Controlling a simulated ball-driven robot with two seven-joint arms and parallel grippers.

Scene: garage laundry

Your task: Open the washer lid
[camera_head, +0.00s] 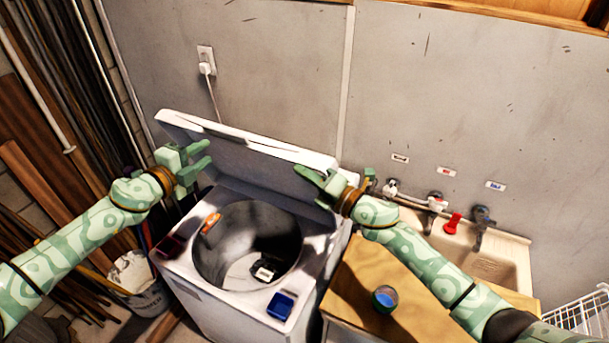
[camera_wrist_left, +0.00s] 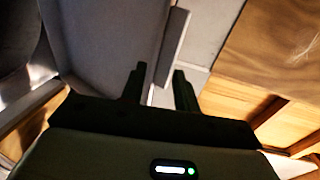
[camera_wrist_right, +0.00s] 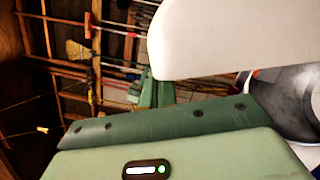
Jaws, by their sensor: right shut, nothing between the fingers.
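The white washer (camera_head: 230,315) stands in the middle of the head view with its drum open. Its lid (camera_head: 255,170) is raised and leans up toward the back wall. My left gripper (camera_head: 205,154) is at the left part of the raised lid, in front of its inner face, with its fingers apart; they also show apart in the left wrist view (camera_wrist_left: 160,85). My right gripper (camera_head: 302,175) is at the lid's right end, fingers shut and empty. In the right wrist view, a pale rounded panel, probably the lid (camera_wrist_right: 235,40), lies close to the shut fingers (camera_wrist_right: 150,88).
An orange item (camera_head: 211,223) lies at the drum's rim, and a dark and white item (camera_head: 263,271) lies inside. A blue box (camera_head: 281,305) sits on the washer's front. A wooden cabinet (camera_head: 350,298) and a sink (camera_head: 490,266) stand at right. A bucket (camera_head: 143,298) and boards stand left.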

